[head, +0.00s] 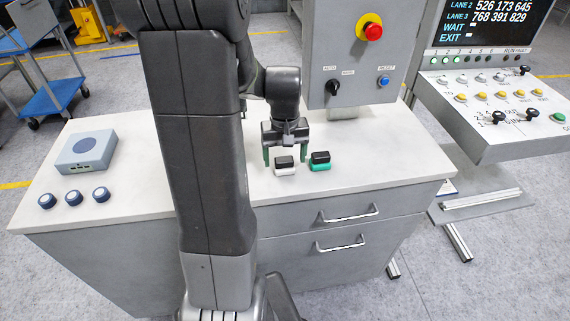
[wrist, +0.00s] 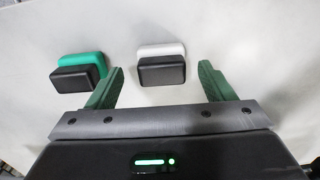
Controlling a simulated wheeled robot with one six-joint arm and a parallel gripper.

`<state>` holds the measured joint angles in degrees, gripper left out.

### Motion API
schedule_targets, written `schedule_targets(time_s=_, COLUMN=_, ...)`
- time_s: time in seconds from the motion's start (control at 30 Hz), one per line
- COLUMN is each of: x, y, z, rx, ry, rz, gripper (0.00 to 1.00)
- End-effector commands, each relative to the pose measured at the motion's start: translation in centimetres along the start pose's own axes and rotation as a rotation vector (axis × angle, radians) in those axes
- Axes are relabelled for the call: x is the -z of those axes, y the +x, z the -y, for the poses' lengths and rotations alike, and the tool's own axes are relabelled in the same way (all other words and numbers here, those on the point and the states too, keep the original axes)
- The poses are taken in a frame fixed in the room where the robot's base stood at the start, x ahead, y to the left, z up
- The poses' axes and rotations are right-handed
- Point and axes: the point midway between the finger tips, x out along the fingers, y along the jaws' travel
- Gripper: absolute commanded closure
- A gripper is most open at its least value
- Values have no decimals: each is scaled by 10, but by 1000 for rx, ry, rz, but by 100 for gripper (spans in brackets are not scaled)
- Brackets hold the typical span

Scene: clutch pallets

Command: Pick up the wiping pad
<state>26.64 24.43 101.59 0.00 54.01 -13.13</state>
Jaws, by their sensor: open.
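Two small two-tone blocks that look like wiping pads lie on the white worktop. One has a black top and a white lower part (head: 285,169); it also shows in the wrist view (wrist: 166,72). The other has a black top and a green lower part (head: 320,166) and sits just right of the first in the head view, but to its left in the wrist view (wrist: 80,72). My gripper (head: 285,155) is open and empty, pointing down with green fingers. In the wrist view, its fingertips lie either side of the black-and-white block, with gaps; their exact height is unclear.
A grey-blue box (head: 87,152) and three dark round knobs (head: 73,198) are at the worktop's left. A grey control box (head: 360,55) with a red button stands behind my gripper. The worktop (head: 400,165) is clear at right.

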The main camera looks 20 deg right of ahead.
Motion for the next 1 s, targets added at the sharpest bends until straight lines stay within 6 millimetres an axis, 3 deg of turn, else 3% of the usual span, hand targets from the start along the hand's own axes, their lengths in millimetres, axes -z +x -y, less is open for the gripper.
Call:
schedule_targets(time_s=0.2, x=-1, y=22, z=0, rx=0, ry=0, rz=1, gripper=25)
schedule_targets(time_s=0.43, x=0, y=23, z=0, rx=0, ry=0, rz=-1, gripper=25)
schedule_targets(time_s=0.7, x=0, y=23, z=0, rx=0, ry=0, rz=-1, gripper=73)
schedule_targets(time_s=1.0, x=0, y=19, z=0, rx=-1, ry=0, rz=-3, gripper=73)
